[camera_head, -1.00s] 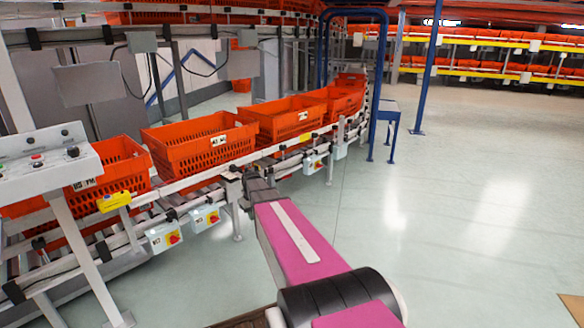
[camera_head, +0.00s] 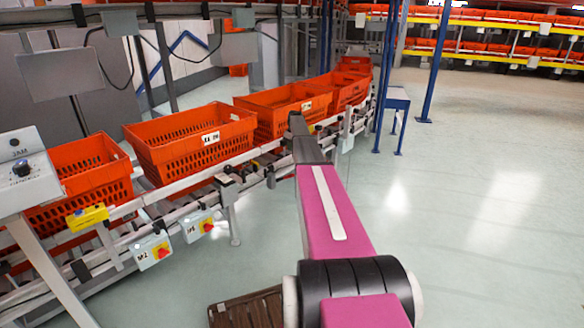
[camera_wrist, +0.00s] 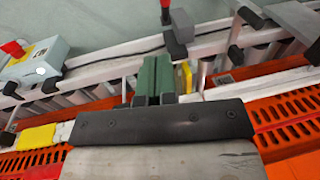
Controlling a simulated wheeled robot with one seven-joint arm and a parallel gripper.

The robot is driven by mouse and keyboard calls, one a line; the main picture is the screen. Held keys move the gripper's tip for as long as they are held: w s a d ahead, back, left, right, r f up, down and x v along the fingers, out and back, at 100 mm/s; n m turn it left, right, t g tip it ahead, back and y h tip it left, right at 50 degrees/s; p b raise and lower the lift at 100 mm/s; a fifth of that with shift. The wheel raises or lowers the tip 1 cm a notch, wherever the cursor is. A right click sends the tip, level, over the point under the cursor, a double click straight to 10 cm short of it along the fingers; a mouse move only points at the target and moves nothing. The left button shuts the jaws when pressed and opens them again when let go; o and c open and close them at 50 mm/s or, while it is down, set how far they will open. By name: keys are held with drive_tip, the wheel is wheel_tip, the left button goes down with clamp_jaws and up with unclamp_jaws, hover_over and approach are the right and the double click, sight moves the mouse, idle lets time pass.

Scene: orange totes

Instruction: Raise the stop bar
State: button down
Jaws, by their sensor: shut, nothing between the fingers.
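My gripper (camera_wrist: 153,80) shows in the wrist view with its two green fingers closed together, nothing between them. It points toward the pale rails of the conveyor. In the head view my arm reaches to the conveyor's near side, its dark end by the third orange tote from the left; the fingertips cannot be made out there. I cannot identify the stop bar with certainty. A yellow piece (camera_wrist: 183,76) stands just right of the fingers in the wrist view, partly hidden behind them. A dark block (camera_wrist: 180,27) sits on the outer rail beyond the fingertips.
Several orange totes (camera_head: 195,140) stand in a row on the conveyor (camera_head: 180,186). Switch boxes (camera_head: 153,251) and a yellow box (camera_head: 88,216) line its near side. A control panel (camera_head: 25,170) is at left. A blue-legged table (camera_head: 397,100) stands at right. The floor (camera_head: 460,210) is clear.

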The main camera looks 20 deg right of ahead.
drive_tip(key=shift+w+d, duration=0.2)
drive_tip(key=shift+d, duration=0.1)
hover_over(286, 178)
drive_tip(key=d, duration=0.2)
wheel_tip(286, 178, down, 13)
drive_tip(key=shift+w+d+r, duration=0.15)
drive_tip(key=shift+w+d, duration=0.05)
idle(0.4)
